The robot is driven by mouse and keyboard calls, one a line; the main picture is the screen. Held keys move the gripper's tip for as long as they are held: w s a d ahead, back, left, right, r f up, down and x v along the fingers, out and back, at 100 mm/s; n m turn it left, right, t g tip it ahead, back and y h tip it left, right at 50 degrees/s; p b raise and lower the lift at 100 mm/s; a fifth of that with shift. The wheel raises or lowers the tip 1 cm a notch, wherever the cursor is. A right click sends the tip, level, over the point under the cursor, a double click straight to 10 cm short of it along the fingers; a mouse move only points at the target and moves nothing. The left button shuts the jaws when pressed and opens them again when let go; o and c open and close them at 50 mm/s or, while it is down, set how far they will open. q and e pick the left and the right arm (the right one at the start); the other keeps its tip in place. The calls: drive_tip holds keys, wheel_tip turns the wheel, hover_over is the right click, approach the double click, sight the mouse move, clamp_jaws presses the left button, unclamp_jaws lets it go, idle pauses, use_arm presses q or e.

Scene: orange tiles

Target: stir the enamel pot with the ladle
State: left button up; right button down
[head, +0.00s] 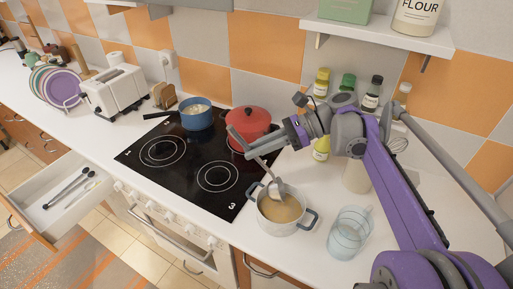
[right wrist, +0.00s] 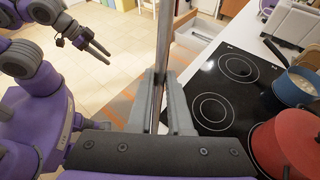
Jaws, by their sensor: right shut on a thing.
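The enamel pot (head: 268,222), pale with dark handles and yellowish soup inside, stands on the counter right of the hob. My right gripper (head: 252,148) is above and left of the pot, shut on the handle of the metal ladle (head: 277,189). The ladle slants down, its bowl inside the pot's rim at the far side; I cannot tell how deep it dips. In the right wrist view, the ladle handle (right wrist: 163,50) runs between the fingers of my right gripper (right wrist: 162,98). My left gripper (right wrist: 100,52) hangs empty, its fingers apart.
A red lidded pot (head: 249,122) and a blue pot (head: 197,114) stand on the black hob (head: 190,160). A glass jug (head: 349,235) is close right of the enamel pot. Bottles (head: 372,95) stand behind. An open drawer (head: 60,190) juts out at left.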

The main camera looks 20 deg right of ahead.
sight(241, 139)
idle(0.3)
drive_tip(key=shift+w+r+p, duration=0.1)
drive_tip(key=shift+r+p, duration=0.95)
drive_tip(key=shift+r, duration=1.5)
use_arm(q)
drive_tip(key=w+r, duration=0.2)
drive_tip(key=r, duration=0.1)
drive_tip(key=shift+r, duration=0.1)
drive_tip(key=shift+s, duration=0.15)
use_arm(e)
drive_tip(key=shift+f, duration=0.1)
